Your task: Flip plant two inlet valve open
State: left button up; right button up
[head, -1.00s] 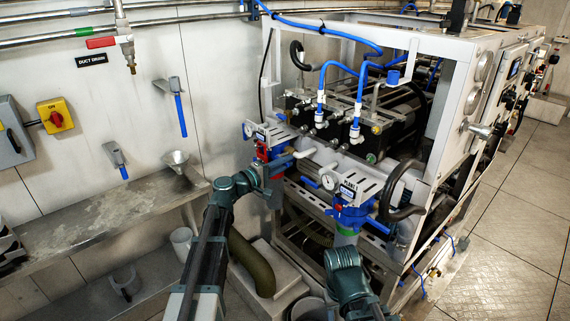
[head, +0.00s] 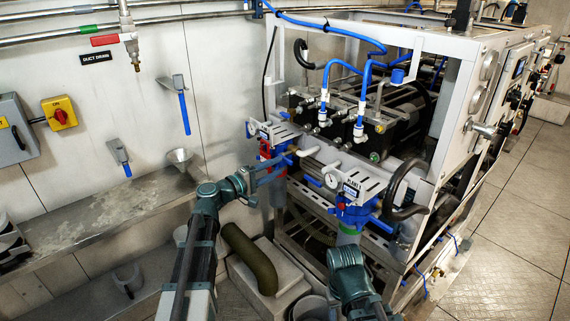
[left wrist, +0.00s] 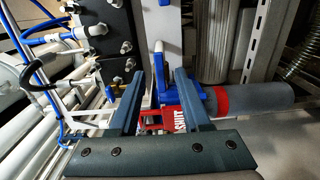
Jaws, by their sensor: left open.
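The left filter unit (head: 268,150), with red and blue parts and a gauge, is on the front of the watermaker frame. My left gripper (head: 284,167) is open in front of it, fingers pointing right. In the left wrist view, my open fingers (left wrist: 160,88) straddle a blue lever (left wrist: 160,62) with a pale tip and a red label (left wrist: 188,118) with white lettering. Contact with the lever cannot be told. The right filter unit (head: 352,206) has a gauge and a "PLANT" plate whose number is unclear.
The white watermaker frame (head: 436,105) and hoses crowd the area behind the units. A metal shelf (head: 110,215) runs along the left wall. A dark curved hose (head: 250,262) lies below my left arm. Open floor (head: 515,220) is at right.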

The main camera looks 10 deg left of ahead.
pick_arm(q)
jog(key=v, duration=0.8)
jog(key=s+d+f+m+g+y+p, duration=0.1)
jog(key=s+d+f+m+g+p, duration=0.35)
jog(key=d, duration=0.55)
jog(key=s+d+f+m+g+y+p, duration=0.1)
jog(key=s+d+f+m+g+y, duration=0.1)
jog(key=s+d+f+m+g, duration=0.45)
jog(key=s+f+m+g+y+p, duration=0.1)
jog(key=s+m+g+y+p, duration=0.1)
jog(key=s+y, duration=0.7)
jog(key=s+d+g+p, duration=0.1)
jog(key=s, duration=0.4)
jog(key=shift+f+m+y+p, duration=0.3)
jog(key=shift+f+m+y, duration=0.1)
